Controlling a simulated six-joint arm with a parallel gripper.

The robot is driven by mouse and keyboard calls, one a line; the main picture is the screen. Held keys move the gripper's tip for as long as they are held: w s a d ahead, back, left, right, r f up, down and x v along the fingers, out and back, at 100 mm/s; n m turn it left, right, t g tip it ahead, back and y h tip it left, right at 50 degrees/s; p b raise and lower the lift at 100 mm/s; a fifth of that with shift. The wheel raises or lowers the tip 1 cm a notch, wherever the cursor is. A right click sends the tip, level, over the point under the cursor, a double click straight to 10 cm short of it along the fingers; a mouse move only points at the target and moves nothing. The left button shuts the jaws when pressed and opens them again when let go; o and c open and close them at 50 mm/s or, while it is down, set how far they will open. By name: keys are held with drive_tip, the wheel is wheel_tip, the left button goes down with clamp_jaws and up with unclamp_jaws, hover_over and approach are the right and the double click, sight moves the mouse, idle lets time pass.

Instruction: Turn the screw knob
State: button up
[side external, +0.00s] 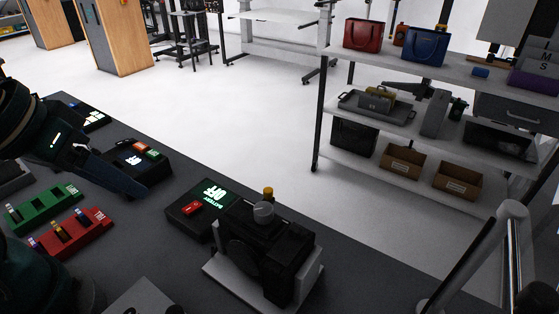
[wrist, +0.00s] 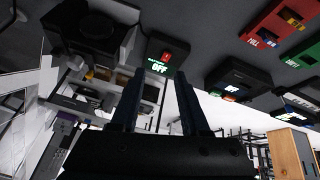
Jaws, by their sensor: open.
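A black machine (side external: 262,255) on a pale grey base stands at the front centre in the side view.
A black box with a red switch and a lit green "OFF" (side external: 214,194) stands just left of the machine. A second display box (side external: 137,160) is behind my fingers. Green (side external: 45,210) and red (side external: 72,235) battery holders lie at left. A shelf rack (side external: 430,125) stands beyond the table.

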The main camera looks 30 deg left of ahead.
drive_tip(key=w+d+r+n+g+h, duration=0.1)
drive_tip(key=w+d+r+n+h, duration=0.2)
drive_tip(key=n, duration=0.5)
drive_tip(key=n+g+h, duration=0.1)
drive_tip(key=n+g, duration=0.2)
drive_tip(key=n, duration=0.4)
approach(262, 208)
drive_tip(key=shift+n+g, duration=0.5)
drive_tip(key=shift+g, duration=0.1)
drive_tip(key=shift+w+x, duration=0.2)
drive_tip(key=shift+x, duration=1.2)
drive_tip(key=shift+w+x, duration=0.15)
drive_tip(key=shift+x, duration=1.25)
drive_tip(key=shift+w+x, duration=0.2)
drive_tip(key=shift+x, duration=1.2)
clamp_jaws()
